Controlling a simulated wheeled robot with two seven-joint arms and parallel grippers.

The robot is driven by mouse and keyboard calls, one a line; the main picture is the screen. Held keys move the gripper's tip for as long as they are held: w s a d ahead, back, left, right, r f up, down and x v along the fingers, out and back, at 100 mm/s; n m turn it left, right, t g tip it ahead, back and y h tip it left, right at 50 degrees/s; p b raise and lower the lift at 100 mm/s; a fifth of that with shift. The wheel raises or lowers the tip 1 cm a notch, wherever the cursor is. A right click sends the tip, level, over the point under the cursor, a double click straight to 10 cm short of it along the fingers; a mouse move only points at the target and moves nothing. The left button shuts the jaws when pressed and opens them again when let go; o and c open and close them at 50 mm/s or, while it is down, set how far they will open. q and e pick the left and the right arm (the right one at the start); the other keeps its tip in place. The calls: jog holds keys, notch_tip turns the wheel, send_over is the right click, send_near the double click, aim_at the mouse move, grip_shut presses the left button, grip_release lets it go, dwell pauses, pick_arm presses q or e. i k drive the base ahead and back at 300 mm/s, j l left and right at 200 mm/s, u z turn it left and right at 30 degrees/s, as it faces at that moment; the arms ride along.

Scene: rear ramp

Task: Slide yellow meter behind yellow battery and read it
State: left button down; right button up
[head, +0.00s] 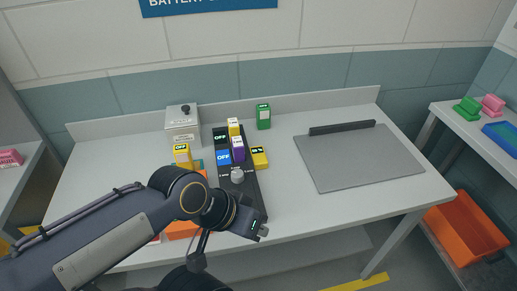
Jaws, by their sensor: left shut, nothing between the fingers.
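A small yellow block with a dark display (259,158) stands at the right edge of a long dark rail (255,196); its readout is too small to read surely. A yellow block with a pale label (234,127), battery-like, stands near the rail's far end, behind a purple one (238,150). Another yellow block with a dark display (183,155) stands left of the rail. I cannot tell for certain which is the meter. My left gripper (262,234) is shut and empty over the table's front edge, nearer than these blocks. My right gripper is not in view.
A blue block reading OFF (223,157) and a grey knob (237,175) are on the rail. A green block (263,117) stands behind, a metal box (183,125) at back left. A grey mat (355,160) lies right. My left arm hides the table's front left.

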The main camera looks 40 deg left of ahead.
aim_at(260, 160)
jog(key=j+u, duration=0.1)
jog(key=u, duration=0.3)
jog(key=j+u, duration=0.1)
jog(key=u, duration=0.25)
jog(key=j+u, duration=0.1)
jog(key=u, duration=0.3)
jog(key=i, duration=0.05)
